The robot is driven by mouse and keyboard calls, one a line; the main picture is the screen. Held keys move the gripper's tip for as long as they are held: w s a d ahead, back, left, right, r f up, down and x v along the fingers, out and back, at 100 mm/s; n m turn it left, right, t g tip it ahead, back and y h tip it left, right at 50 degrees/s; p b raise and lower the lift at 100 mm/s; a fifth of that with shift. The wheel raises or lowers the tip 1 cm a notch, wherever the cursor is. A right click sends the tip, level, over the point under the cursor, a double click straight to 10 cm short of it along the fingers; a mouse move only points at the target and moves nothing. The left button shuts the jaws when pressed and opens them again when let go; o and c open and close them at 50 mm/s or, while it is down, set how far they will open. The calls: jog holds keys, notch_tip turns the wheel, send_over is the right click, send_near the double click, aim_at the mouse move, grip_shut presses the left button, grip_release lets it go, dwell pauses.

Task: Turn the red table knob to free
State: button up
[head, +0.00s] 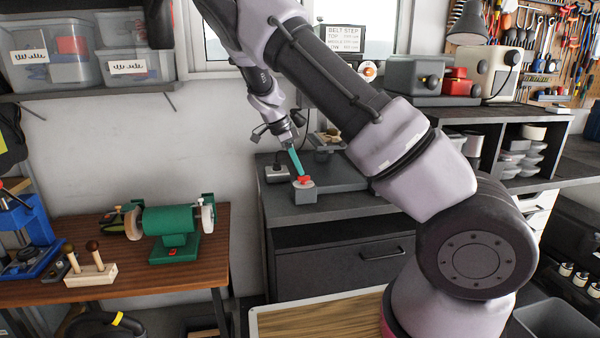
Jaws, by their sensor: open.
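A small red knob (304,179) sits on top of a grey block at the front edge of the dark bench. My gripper (299,172) reaches down from above, with its teal finger ending right at the knob. Only one finger shows clearly, and the gap between the fingers is too small to see. I cannot tell whether the finger touches the knob. The knob's markings and its turned position are too small to read.
A grey machine base (345,177) lies behind and right of the knob. A small grey box (277,174) stands close on the left. A green bench grinder (172,226) stands on the wooden table at left. A belt-step sign (344,39) stands behind.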

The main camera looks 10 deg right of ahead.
aim_at(304, 179)
jog(key=shift+x, duration=1.4)
grip_shut()
